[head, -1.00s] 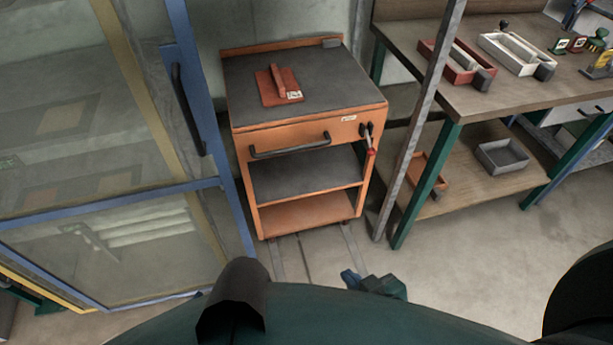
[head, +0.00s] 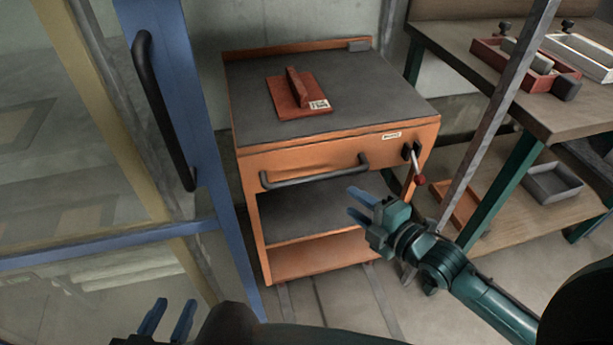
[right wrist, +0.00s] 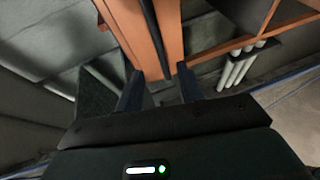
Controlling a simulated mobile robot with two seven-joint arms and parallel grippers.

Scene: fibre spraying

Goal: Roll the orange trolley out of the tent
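The orange trolley (head: 290,265) stands ahead, with a grey top and a black bar handle (head: 315,174) across its front. A red-knobbed lever (head: 417,169) sits at the right of its front. A red float-like tool (head: 298,95) lies on top. My right gripper (head: 357,204) is open in front of the trolley, just below the handle's right end and apart from it in the head view. In the right wrist view the open fingers (right wrist: 158,85) point at the orange front, with the dark handle bar between or beyond them. My left gripper (head: 168,318) is open and empty at the bottom left.
A blue-framed glazed door (head: 185,80) with a black handle stands close on the left. A grey metal post (head: 500,110) and a green-legged workbench (head: 470,75) stand on the right. Floor rails (head: 335,305) run from under the trolley.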

